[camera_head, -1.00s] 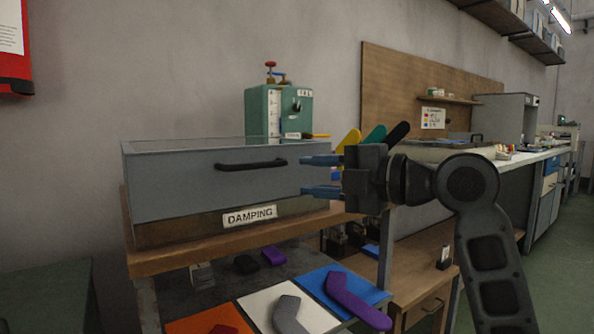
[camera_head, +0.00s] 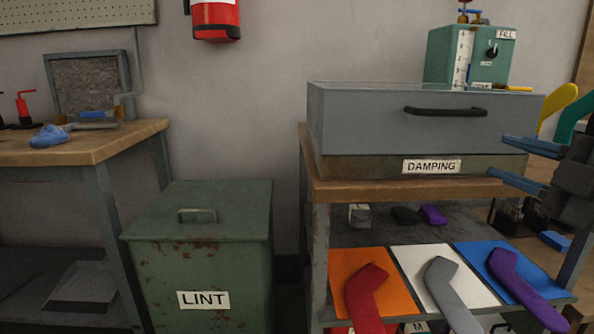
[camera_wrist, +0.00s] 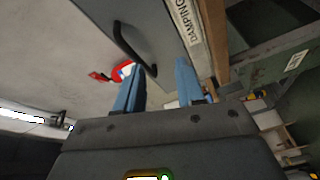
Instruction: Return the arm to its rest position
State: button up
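My gripper (camera_head: 514,163) is at the right edge of the head view, partly cut off by the frame. Its two blue fingers point left and stand apart with nothing between them. In the wrist view my gripper (camera_wrist: 158,88) also shows its fingers parted and empty. The grey damping box (camera_head: 360,122) with a black handle (camera_head: 445,111) is closed, left of the fingers. The fingers look clear of the handle in the wrist view. Most of my arm is out of view.
A green lint bin (camera_head: 196,240) stands left of the damping bench. Red (camera_head: 365,290), grey (camera_head: 447,290) and purple (camera_head: 525,285) socks lie on coloured mats on the lower shelf. A wooden bench (camera_head: 90,150) is at far left. A green fill tank (camera_head: 465,55) stands behind the box.

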jog(key=s+a+f+m+h, duration=0.35)
jog(key=s+f+m, duration=0.35)
jog(key=f, duration=0.4)
jog(key=s+a+f+m+h, duration=0.35)
jog(key=s+f+m, duration=0.25)
jog(key=f+m, duration=0.45)
jog(key=s+a+f+g+y, duration=0.1)
jog(key=s+f, duration=0.2)
jog(key=s, duration=1)
jog(key=s+a+f+g, duration=0.1)
jog(key=s+f, duration=0.3)
jog(key=s, duration=1)
notch_tip(320, 180, up, 32)
jog(key=p, duration=3.2)
jog(key=shift+r+m, duration=0.25)
jog(key=shift+m, duration=0.2)
jog(key=shift+o, duration=0.4)
jog(key=shift+w, duration=0.15)
